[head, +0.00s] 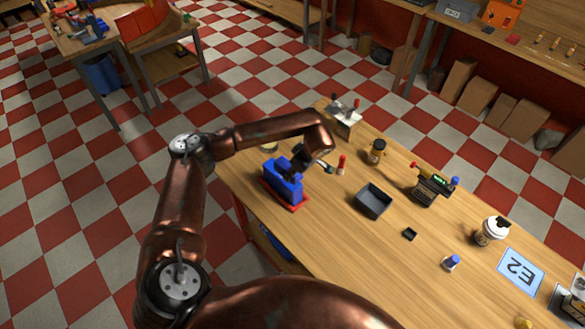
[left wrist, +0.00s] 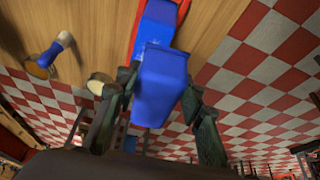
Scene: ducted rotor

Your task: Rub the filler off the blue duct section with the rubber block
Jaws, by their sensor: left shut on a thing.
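A blue body (head: 282,182) stands on a red base (head: 296,207) near the table's left edge; it looks like the duct section. My left gripper (head: 300,160) is at its upper right side. In the left wrist view my left gripper (left wrist: 158,88) is shut on a blue piece (left wrist: 160,90), with a finger on each side. A second blue face (left wrist: 160,22) in a red frame (left wrist: 183,10) lies just beyond. I cannot tell whether the held piece is separate from the duct section. I cannot pick out the rubber block. My right gripper is out of view.
A grey tray (head: 373,201), a red peg (head: 341,165), an amber jar (head: 376,151) and a small black box (head: 409,234) stand to the right.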

